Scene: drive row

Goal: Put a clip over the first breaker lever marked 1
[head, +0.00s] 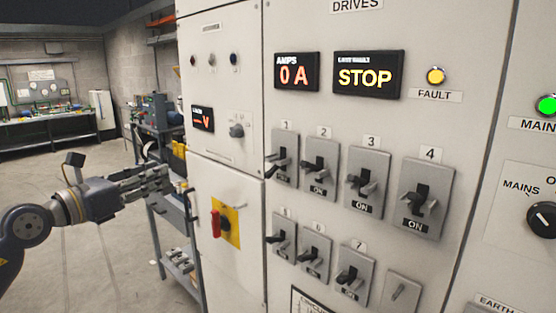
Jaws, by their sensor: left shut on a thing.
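The breaker marked 1 (285,158) is at the left end of the upper row on the grey drive panel. Its dark lever sticks out to the lower left, and no clip shows on it. My left gripper (168,179) reaches in from the left, in front of the cabinet's left edge. It is well to the left of breaker 1 and apart from it. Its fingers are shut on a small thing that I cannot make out. No loose clip can be told in view. My right gripper is not in view.
Breakers 2 (320,166), 3 (365,182) and 4 (427,198) continue the upper row; more sit below. A red rotary handle (216,223) on a yellow plate juts from the lower left door. A cluttered grey shelf (170,232) stands behind my gripper. Open floor lies left.

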